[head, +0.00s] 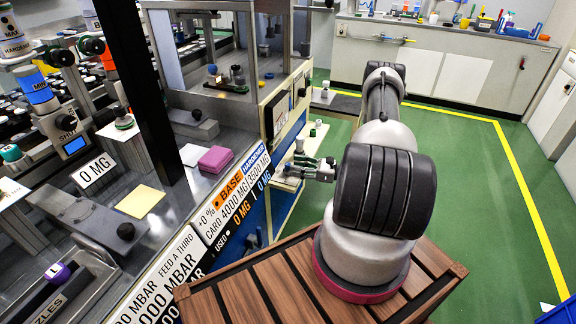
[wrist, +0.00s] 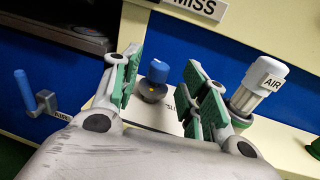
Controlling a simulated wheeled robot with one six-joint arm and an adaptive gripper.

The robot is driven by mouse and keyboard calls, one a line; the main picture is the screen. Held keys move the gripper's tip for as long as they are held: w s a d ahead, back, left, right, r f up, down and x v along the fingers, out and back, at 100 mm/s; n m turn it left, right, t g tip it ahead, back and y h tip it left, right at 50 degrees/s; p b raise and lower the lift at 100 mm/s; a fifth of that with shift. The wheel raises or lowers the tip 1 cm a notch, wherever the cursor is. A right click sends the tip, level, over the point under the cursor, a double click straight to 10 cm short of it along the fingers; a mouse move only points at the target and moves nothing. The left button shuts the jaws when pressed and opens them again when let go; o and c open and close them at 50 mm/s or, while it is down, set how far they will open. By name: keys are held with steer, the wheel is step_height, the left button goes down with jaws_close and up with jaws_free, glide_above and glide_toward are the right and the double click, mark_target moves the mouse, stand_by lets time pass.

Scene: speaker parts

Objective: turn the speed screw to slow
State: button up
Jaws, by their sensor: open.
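A small knob with a blue cap (wrist: 158,71) on a dark round base (wrist: 152,91) shows in the wrist view. It seems to be the speed screw. A label starting with "SL" (wrist: 170,104) lies beside it, partly hidden by my right finger. My gripper (wrist: 163,75) is open, with its green-padded fingers on either side of the knob in the picture. I see a gap on both sides and cannot tell the depth between fingertips and knob. In the head view my gripper (head: 308,167) is at the machine's side shelf, where the knob is too small to make out.
A white-topped metal cylinder marked AIR (wrist: 262,86) stands just right of my right finger. A blue-handled crank (wrist: 35,98) is on the blue panel at left. A MISS label (wrist: 199,7) is above. Green floor (head: 460,180) is open to the right.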

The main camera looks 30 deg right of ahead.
mark_target(288, 164)
steer(key=shift+x, duration=2.1)
jaws_close()
steer(key=shift+m+t+h, duration=0.4)
steer(key=shift+h, duration=0.1)
steer(key=m+t+h, duration=0.1)
steer(key=m+h, duration=0.1)
steer(key=h, duration=0.1)
steer(key=m+t+h, duration=0.2)
steer(key=shift+a+m+t+h, duration=0.1)
steer(key=shift+m+t+h, duration=0.2)
steer(key=shift+h, duration=0.1)
steer(key=m+h, duration=0.2)
steer(key=h, duration=0.2)
steer(key=m+t+h, duration=0.1)
steer(key=m+h, duration=0.1)
steer(key=h, duration=0.1)
steer(key=shift+m+h, duration=0.7)
steer(key=shift+h, duration=0.2)
